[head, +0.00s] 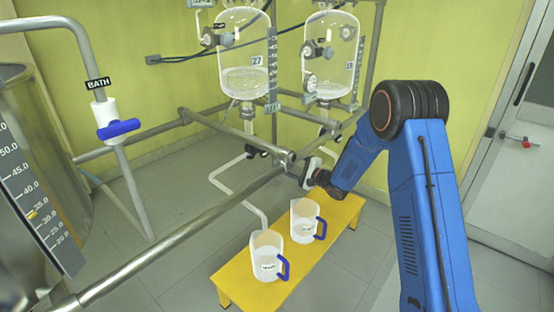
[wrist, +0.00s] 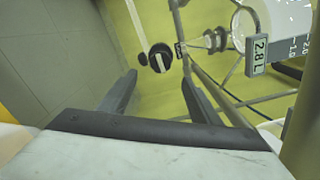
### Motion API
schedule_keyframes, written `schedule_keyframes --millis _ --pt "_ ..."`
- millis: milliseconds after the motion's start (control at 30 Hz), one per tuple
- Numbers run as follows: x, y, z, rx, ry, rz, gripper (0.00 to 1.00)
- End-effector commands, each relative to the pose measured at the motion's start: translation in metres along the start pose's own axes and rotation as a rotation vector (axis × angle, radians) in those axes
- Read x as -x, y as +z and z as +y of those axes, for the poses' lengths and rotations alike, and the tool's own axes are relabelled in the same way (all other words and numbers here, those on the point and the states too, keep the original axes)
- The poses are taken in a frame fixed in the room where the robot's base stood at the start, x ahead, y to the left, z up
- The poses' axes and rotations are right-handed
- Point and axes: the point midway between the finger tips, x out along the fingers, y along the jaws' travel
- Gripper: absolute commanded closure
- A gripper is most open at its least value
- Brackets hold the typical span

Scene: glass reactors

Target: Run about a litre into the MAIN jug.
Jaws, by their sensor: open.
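A clear jug with a blue handle (head: 266,256) stands at the near end of a yellow bench; its small label seems to read MAIN. A second blue-handled jug (head: 304,222) stands behind it, its label too small to read. Two glass reactors, left (head: 246,50) and right (head: 331,52), hang above. A white pipe (head: 228,190) runs from under the left reactor to the near jug. My gripper (head: 305,178) is beside the metal rail. In the wrist view my gripper (wrist: 160,84) is open and empty, with a black knob (wrist: 158,58) beyond its fingers, apart from them.
Metal rails (head: 190,233) cross in front of the bench (head: 322,252). A blue-handled valve marked BATH (head: 119,128) is at left, near a steel tank with a scale (head: 40,210). A display (wrist: 258,55) reads 2.8 L. The floor at right is clear.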

Motion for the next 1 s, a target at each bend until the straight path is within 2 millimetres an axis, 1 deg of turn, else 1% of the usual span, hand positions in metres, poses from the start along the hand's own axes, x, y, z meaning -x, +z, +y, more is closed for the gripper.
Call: schedule_keyframes --millis 33,200,400,567,1000 --pt "0.011 -0.001 -0.001 0.000 -0.001 0.002 0.43" --pt "0.041 -0.001 0.000 0.000 0.000 0.003 0.43" --pt "0.062 -0.001 -0.001 0.000 -0.001 0.002 0.43" --pt "0.068 0.000 0.000 0.000 0.000 0.001 0.43" --pt "0.069 0.000 0.000 0.000 0.000 0.001 0.43"
